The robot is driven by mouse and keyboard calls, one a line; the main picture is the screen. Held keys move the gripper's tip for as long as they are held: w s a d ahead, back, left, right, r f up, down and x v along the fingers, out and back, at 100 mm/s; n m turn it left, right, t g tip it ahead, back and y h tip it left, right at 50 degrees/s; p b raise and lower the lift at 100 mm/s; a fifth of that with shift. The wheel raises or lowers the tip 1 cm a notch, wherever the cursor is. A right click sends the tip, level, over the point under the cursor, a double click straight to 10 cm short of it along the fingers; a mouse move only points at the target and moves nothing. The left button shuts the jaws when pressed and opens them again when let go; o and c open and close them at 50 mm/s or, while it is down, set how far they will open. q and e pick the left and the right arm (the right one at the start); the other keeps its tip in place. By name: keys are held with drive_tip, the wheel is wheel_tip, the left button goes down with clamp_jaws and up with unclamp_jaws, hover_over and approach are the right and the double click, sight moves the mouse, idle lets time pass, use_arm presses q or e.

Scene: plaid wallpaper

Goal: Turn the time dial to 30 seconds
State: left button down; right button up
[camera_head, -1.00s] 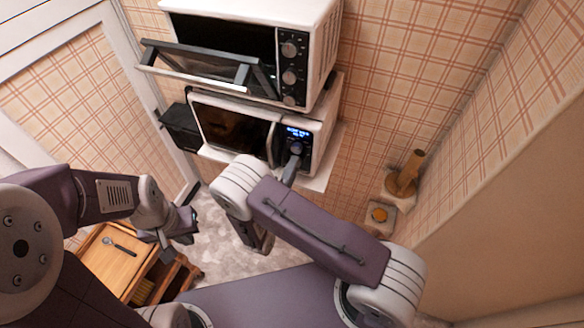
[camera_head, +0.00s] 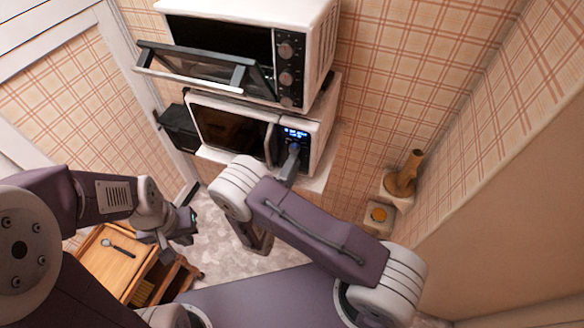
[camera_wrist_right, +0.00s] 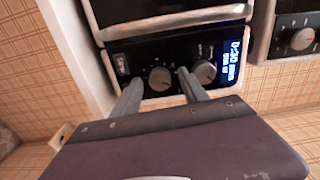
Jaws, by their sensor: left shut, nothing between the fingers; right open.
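The microwave (camera_head: 224,122) is on a shelf, with a lit blue display (camera_head: 295,133) and dials on its black control panel. In the right wrist view the panel shows sideways, with one dial (camera_wrist_right: 160,78) and a second dial (camera_wrist_right: 205,73) nearer the display (camera_wrist_right: 234,62). The display seems to read 0:30, with blurred small text. My right gripper (camera_wrist_right: 158,84) is open, its fingertips on either side of the dial farther from the display; contact cannot be told. In the head view my right gripper (camera_head: 290,163) partly hides the panel. My left gripper (camera_head: 182,232) is shut and empty, low at left.
A toaster oven (camera_head: 310,50) with its glass door (camera_head: 205,68) hanging open sits above the microwave. A wooden cart (camera_head: 112,262) with a spoon stands below left. A brown vase (camera_head: 404,178) stands on a wall shelf at right.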

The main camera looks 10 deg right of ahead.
drive_tip(key=v, duration=0.9)
drive_tip(key=shift+w, duration=0.1)
